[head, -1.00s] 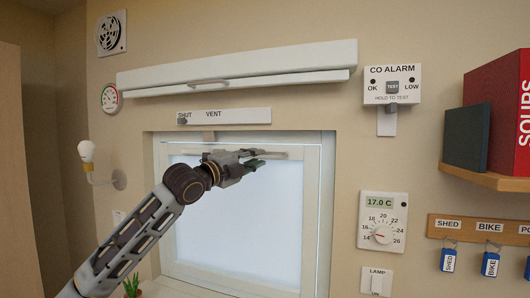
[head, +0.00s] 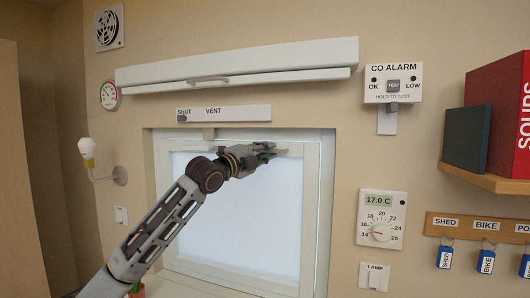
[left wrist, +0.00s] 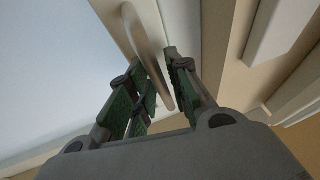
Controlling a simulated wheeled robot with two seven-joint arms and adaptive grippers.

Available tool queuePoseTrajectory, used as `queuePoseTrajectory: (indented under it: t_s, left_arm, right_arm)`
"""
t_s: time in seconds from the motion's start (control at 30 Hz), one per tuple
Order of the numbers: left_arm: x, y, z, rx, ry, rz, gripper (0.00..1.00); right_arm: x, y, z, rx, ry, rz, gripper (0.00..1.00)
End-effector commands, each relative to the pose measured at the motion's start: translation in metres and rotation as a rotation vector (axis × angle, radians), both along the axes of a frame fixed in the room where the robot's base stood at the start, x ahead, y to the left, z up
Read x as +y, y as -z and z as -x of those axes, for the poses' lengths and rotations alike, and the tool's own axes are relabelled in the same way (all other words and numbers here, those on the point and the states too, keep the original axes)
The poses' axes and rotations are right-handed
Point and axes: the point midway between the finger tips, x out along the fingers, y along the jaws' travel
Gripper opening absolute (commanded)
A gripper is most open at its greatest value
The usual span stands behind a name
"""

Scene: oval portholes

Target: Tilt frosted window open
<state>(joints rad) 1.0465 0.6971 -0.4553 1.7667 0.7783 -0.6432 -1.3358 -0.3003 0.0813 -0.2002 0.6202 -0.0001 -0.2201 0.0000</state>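The frosted window (head: 245,215) is a pale pane in a white frame, set in a recess in the wall. It looks closed. A pale bar handle (head: 288,152) sits along its top edge, partly hidden by my left gripper (head: 270,152). In the left wrist view the handle (left wrist: 150,45) runs between the green-padded fingers of my left gripper (left wrist: 160,70). The fingers stand on both sides of it with some gap showing, so they look open around it. My right gripper is not in view.
Above the window are a SHUT/VENT strip (head: 235,113) with its slider at SHUT, and a long white blind housing (head: 290,62) with a handle. A lamp (head: 90,155) sticks out at left. A CO alarm (head: 393,83), thermostat (head: 381,218) and shelf (head: 490,178) are at right.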

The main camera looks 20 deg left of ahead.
Motion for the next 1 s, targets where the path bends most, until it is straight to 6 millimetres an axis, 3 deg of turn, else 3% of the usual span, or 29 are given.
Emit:
queuePoseTrajectory:
  t_s: [0.03, 0.2, 0.63, 1.0]
  left_arm:
    - [0.000, 0.000, 0.000, 0.000, 0.000, 0.000, 0.19]
    - [0.000, 0.000, 0.000, 0.000, 0.000, 0.000, 0.00]
    - [0.000, 0.001, 0.002, -0.004, 0.000, -0.001, 0.00]
    - [0.002, 0.006, 0.025, -0.046, -0.003, 0.002, 0.00]
  right_arm:
    - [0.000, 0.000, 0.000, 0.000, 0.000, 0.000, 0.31]
    - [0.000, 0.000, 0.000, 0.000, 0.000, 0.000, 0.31]
    - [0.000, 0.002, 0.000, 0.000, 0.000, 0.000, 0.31]
    - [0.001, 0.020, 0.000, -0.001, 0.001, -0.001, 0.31]
